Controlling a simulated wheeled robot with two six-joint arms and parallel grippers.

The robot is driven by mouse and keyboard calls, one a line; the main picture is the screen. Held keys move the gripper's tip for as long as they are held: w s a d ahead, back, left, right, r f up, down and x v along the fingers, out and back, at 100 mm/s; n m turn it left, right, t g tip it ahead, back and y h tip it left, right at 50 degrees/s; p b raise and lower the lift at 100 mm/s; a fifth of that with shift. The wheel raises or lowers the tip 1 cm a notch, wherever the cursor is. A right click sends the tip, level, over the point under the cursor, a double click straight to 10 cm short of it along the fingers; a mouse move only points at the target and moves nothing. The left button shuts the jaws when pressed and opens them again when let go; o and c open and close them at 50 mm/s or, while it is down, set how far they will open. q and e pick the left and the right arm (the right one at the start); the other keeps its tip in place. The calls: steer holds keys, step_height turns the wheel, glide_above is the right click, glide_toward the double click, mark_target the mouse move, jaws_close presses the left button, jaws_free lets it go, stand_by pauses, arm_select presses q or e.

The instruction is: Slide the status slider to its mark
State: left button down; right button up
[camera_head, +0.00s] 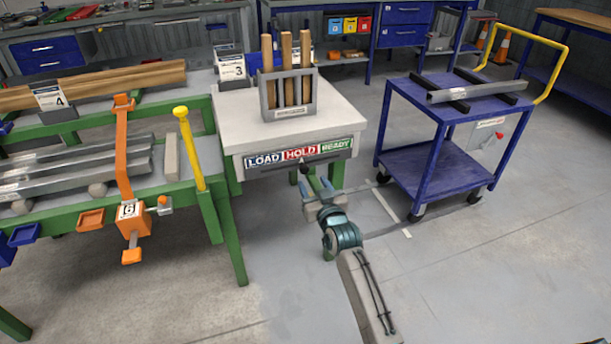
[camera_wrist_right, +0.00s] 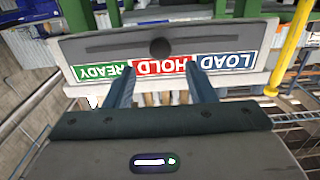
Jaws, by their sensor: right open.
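The status slider's dark round knob (camera_head: 304,168) sits on a dark slotted bar (camera_head: 330,160) on the front edge of the pale table, below the red HOLD part of the label strip. LOAD (camera_head: 264,160) is blue on the left, and READY (camera_head: 337,145) is green on the right. In the right wrist view the strip is upside down and the knob (camera_wrist_right: 160,47) shows beyond my fingers, roughly between them. My right gripper (camera_head: 315,186) is open and empty, a little short of the knob and apart from it. My left gripper is not in view.
A grey rack (camera_head: 289,98) with wooden handles stands on the pale table (camera_head: 345,120). A green runout stand with metal bars and a yellow lever (camera_head: 190,148) is on the left. A blue trolley (camera_head: 437,160) is on the right.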

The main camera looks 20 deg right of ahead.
mark_target(305, 170)
steer(key=w, duration=0.4)
steer(key=shift+w+a, duration=0.15)
steer(key=shift+w, duration=0.1)
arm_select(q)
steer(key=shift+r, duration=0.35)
arm_select(e)
steer(key=shift+w, duration=0.7)
